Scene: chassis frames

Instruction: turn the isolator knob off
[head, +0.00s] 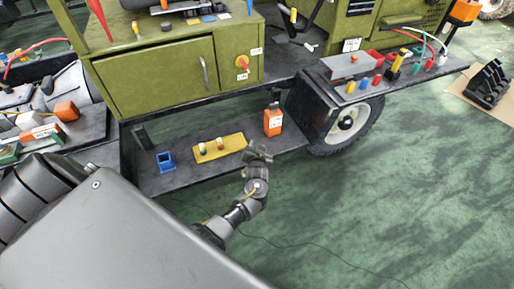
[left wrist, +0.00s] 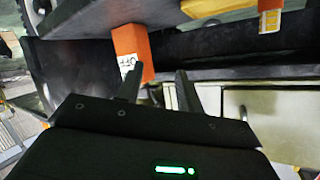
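A red knob (head: 242,62) on a yellow backing is on the front of the green cabinet, near the right edge of its face. Small white labels are beside it, too small to read. The knob's exact turn is hard to tell at this size. My left gripper (head: 258,148) is below the knob, at the front edge of the low dark shelf and well apart from the knob. In the left wrist view its two fingers (left wrist: 158,88) stand apart with nothing between them. The knob cannot be made out in the left wrist view. My right gripper is not in view.
An orange box (head: 272,123) with a white label stands on the low shelf (head: 178,184) just beyond my left gripper; it also shows in the left wrist view (left wrist: 132,48). A yellow tray (head: 218,149) and blue holder (head: 165,161) are left. Green floor lies open right.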

